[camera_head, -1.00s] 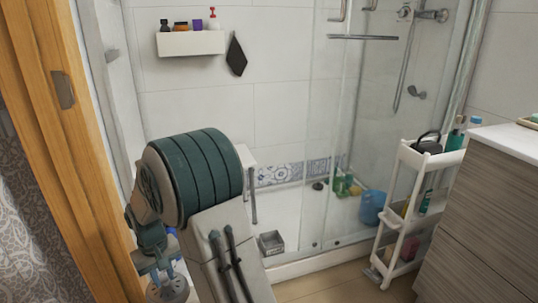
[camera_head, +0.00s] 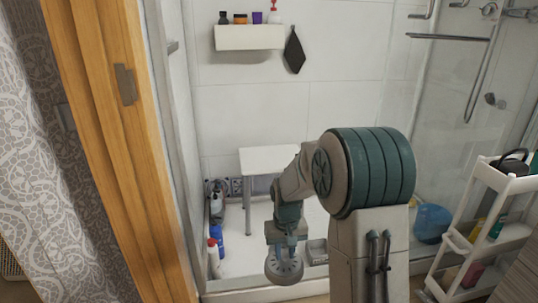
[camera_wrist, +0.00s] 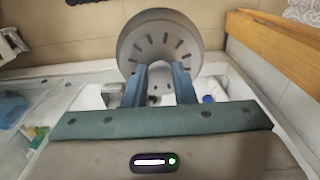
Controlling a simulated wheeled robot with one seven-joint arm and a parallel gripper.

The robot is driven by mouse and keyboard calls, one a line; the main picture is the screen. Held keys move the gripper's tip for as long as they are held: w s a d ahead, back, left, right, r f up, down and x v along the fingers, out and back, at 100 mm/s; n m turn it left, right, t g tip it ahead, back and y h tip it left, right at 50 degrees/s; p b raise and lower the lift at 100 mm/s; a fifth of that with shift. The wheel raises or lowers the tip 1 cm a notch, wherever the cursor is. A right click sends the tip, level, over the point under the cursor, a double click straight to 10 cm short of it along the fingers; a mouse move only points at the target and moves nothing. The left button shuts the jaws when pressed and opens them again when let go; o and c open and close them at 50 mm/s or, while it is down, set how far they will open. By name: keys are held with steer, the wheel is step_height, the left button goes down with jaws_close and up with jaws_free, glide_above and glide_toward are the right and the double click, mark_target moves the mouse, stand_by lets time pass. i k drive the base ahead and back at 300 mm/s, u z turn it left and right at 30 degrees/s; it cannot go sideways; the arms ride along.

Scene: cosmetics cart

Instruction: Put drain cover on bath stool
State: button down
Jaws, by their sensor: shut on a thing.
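The drain cover (camera_head: 284,266) is a round grey metal disc with slots, hanging below my gripper (camera_head: 287,243) in the head view. In the wrist view my gripper (camera_wrist: 159,75) is shut on the drain cover (camera_wrist: 160,35), its two blue fingers at the disc's near part. The bath stool (camera_head: 268,159) has a white seat and grey legs and stands inside the shower, behind and to the left of my arm. My arm hides its right part. The drain cover is in front of the stool and lower in the picture, apart from it.
Bottles (camera_head: 215,250) stand on the shower floor at the left. A grey box (camera_head: 317,250) sits by the shower edge. A blue bucket (camera_head: 432,222) and a white cart (camera_head: 470,245) are at the right. A wooden door frame (camera_head: 115,130) borders the left. The stool's visible seat is clear.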

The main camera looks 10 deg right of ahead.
mark_target(254, 157)
steer(key=z, duration=0.05)
steer(key=i, duration=1.5)
